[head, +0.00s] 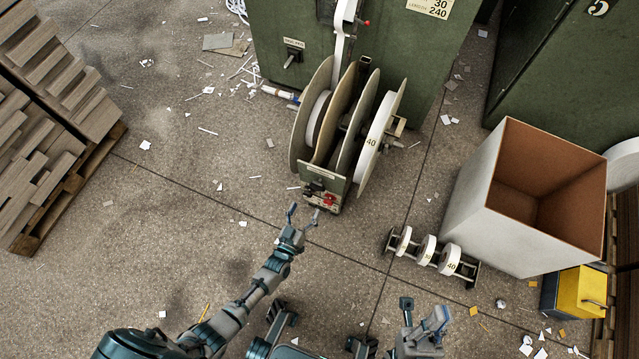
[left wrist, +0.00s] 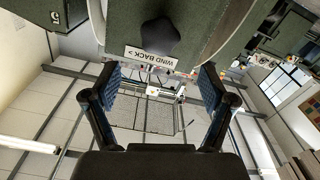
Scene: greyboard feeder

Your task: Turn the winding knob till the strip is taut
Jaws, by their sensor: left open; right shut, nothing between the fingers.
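The winder (head: 325,185) stands in front of the green machine, with a small panel at its near end. A dark lobed knob (left wrist: 160,40) sits at the top middle of the left wrist view, above a "WIND BACK >" label (left wrist: 158,57). My left gripper (head: 304,211) is open just in front of the panel; its two fingers (left wrist: 160,84) stand apart on either side below the knob, not gripping it. The white strip (head: 341,38) comes down from the machine towards the reels; its tension cannot be told. My right gripper (head: 424,312) is shut and empty at the lower right.
Large reels (head: 378,142) rise behind the panel. A rack of small white rolls (head: 428,254) lies to the right, beside a big open box (head: 478,215) and a yellow-black case (head: 574,292). Stacked boards on a pallet (head: 40,215) stand left. Scraps litter the floor.

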